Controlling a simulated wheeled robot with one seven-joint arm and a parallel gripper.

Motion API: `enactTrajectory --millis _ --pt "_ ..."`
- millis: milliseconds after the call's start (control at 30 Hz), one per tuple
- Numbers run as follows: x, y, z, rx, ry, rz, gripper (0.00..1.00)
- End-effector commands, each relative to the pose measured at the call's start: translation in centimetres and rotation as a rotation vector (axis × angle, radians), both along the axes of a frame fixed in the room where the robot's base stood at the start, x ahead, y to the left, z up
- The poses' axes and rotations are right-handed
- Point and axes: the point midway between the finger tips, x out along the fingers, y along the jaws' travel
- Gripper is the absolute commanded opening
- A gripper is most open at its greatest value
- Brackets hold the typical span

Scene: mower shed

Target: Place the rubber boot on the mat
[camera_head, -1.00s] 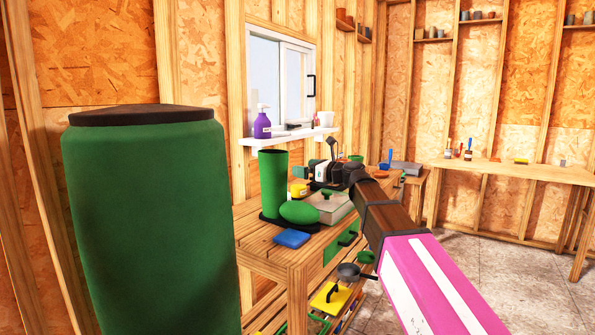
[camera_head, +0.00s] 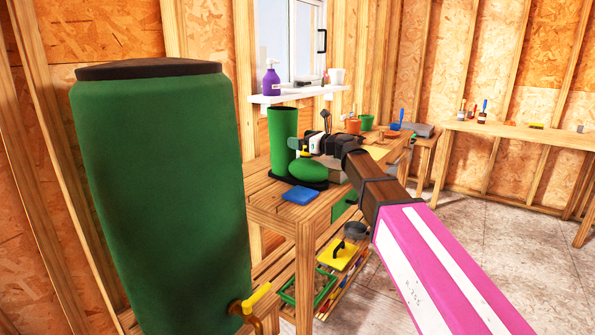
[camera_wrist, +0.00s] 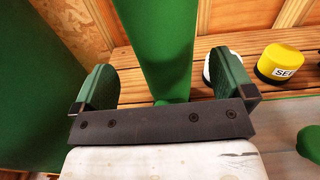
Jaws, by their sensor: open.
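The green rubber boot (camera_head: 283,137) stands upright on the wooden workbench, its rounded toe to the right. A dark flat layer (camera_head: 318,185) lies under it; I cannot tell whether this is its sole or the mat. No other mat is clearly identifiable. My gripper (camera_head: 305,148) is at the boot's shaft, reaching in from the right. In the wrist view my gripper (camera_wrist: 165,82) is open, one green finger on each side of a green upright shaft, apparently the boot (camera_wrist: 160,45). Gaps show between the shaft and both fingers.
A large green barrel (camera_head: 165,190) with a yellow tap stands left, near the bench. A blue flat block (camera_head: 300,195) lies at the bench front (camera_head: 265,205). A yellow tin (camera_wrist: 283,62) stands close right of the fingers. The floor (camera_head: 465,220) to the right is clear.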

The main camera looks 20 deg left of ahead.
Motion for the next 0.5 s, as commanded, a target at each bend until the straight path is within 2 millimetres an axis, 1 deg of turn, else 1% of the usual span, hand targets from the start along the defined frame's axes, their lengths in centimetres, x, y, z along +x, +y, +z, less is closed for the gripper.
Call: enactTrajectory --millis 200,300,400,500 --pt "1.3 2.8 0.1 0.000 0.000 0.000 1.00" --pt "1.5 4.0 0.1 0.000 0.000 0.001 1.00" --pt "1.6 4.5 0.1 0.000 0.000 0.000 1.00" --pt "1.5 4.4 0.0 0.000 0.000 -0.001 1.00"
